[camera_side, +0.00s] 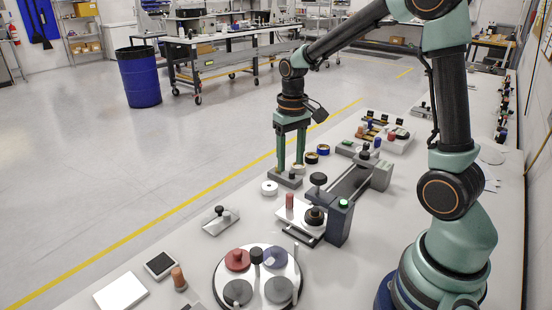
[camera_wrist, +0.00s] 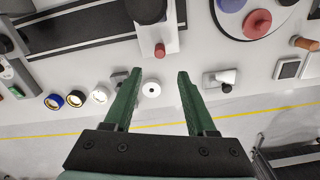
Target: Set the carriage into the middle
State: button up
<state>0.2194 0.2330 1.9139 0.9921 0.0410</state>
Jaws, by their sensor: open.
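The mirror fixture has a long dark rail (camera_side: 352,181), which also shows in the wrist view (camera_wrist: 85,28). At its near end stands a dark upright block (camera_side: 339,222) with a green button. A white plate (camera_side: 292,217) beside this end bears a red peg (camera_side: 289,200) and a black round part; it looks like the carriage, but I cannot be sure. In the wrist view the white plate (camera_wrist: 168,38) and red peg (camera_wrist: 160,50) lie just beyond my fingertips. My gripper (camera_side: 290,168) is open and empty, left of the fixture; its two green fingers (camera_wrist: 159,73) are apart.
A small white disc (camera_side: 269,188) and several rings (camera_side: 311,158) lie near my fingers. A round turntable (camera_side: 257,293) with coloured discs stands in front. A flat plate with a black knob (camera_side: 220,221) lies near the table's left edge. Trays (camera_side: 383,132) stand behind.

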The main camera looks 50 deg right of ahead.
aim_at(290, 194)
notch_tip(290, 194, down, 12)
jog(key=shift+f, duration=0.1)
dwell(0.5)
grip_shut()
dwell(1.3)
